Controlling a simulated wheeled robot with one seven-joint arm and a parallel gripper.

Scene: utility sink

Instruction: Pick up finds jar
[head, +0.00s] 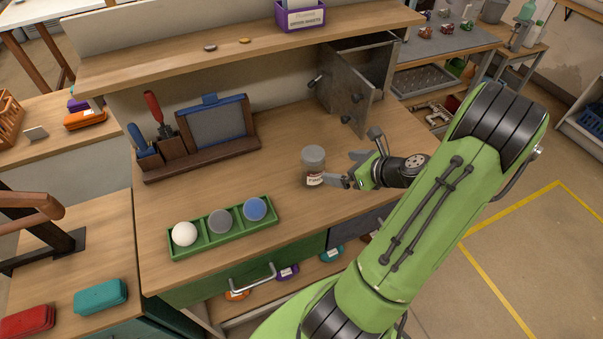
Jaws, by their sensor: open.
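The finds jar (313,160) stands upright on the wooden worktop, near its middle. It is a small clear jar with a grey lid and a label on its lower front. My gripper (343,172) is just to the right of the jar, reaching in from the right with its fingers pointing left. It is open, with the fingertips close to the jar's right side. I cannot tell whether a finger touches the jar or is partly behind it.
A green tray (222,242) with white, grey and blue round pieces lies front left of the jar. A wooden tool rack (200,156) stands at the back left. A small grey cabinet (346,92) with its door open stands behind. A shelf (250,45) runs above.

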